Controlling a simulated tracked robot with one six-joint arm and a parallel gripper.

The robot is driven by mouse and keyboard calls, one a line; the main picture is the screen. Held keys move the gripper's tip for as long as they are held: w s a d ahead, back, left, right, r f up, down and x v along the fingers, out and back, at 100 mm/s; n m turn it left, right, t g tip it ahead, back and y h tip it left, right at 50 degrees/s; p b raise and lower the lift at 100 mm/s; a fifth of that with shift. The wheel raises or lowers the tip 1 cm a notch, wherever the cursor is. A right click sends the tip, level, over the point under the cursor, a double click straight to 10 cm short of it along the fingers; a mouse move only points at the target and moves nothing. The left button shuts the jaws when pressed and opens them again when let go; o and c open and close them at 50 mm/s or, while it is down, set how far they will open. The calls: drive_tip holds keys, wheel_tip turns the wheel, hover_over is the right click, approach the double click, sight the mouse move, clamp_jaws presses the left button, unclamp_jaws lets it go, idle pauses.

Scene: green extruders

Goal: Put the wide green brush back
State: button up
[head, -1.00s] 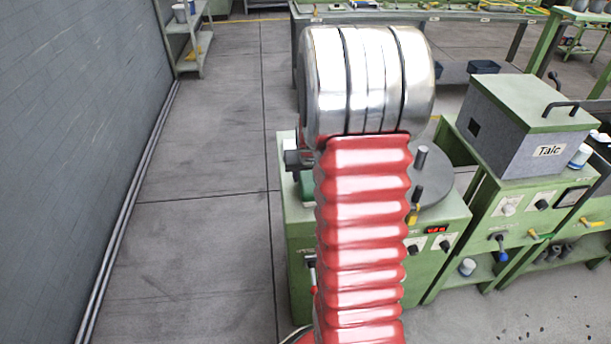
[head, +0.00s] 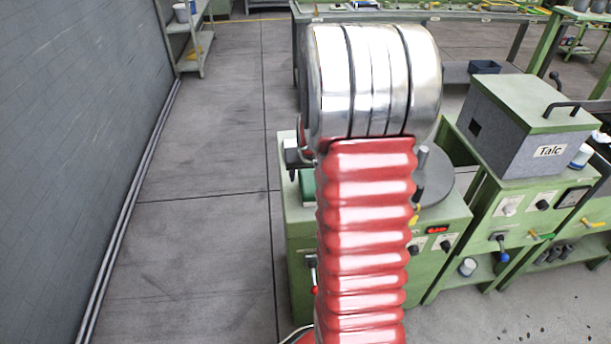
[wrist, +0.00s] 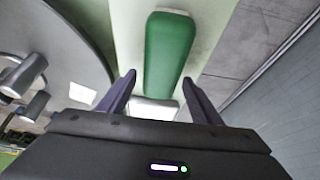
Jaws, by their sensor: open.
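The wide green brush (wrist: 169,52) shows in the wrist view as a long green block on a pale green machine top. A light, shiny part (wrist: 153,108) lies at its near end, between my fingers. My gripper (wrist: 160,85) is open, its two dark fingers pointing toward the brush, one on each side of its near end. The fingers do not visibly touch it. In the head view a bit of green (head: 307,186) shows beside my red arm, which hides most of the machine top and my gripper.
The green machine (head: 440,222) carries a grey round disc (head: 436,180) with upright posts. A grey Talc box (head: 530,125) stands on a green bench at right. A grey wall (head: 70,130) runs along the left, with open floor (head: 205,230) beside it.

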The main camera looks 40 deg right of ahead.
sight(307, 186)
drive_tip(key=v, duration=1.1)
drive_tip(key=shift+r, duration=0.1)
idle(0.5)
drive_tip(key=s+a+r+n+y, duration=0.1)
drive_tip(key=s+a+r+n, duration=0.15)
drive_tip(key=a, duration=0.65)
drive_tip(key=s+a+r+n, duration=0.1)
drive_tip(key=a+r, duration=0.3)
drive_tip(key=a, duration=0.4)
drive_tip(key=s+a+r+n+t+y, duration=0.1)
drive_tip(key=s+a+r+n+y, duration=0.1)
drive_tip(key=s+a, duration=0.9)
drive_tip(key=a+n, duration=0.1)
drive_tip(key=a, duration=0.1)
drive_tip(key=shift+a, duration=0.35)
drive_tip(key=shift+r, duration=0.15)
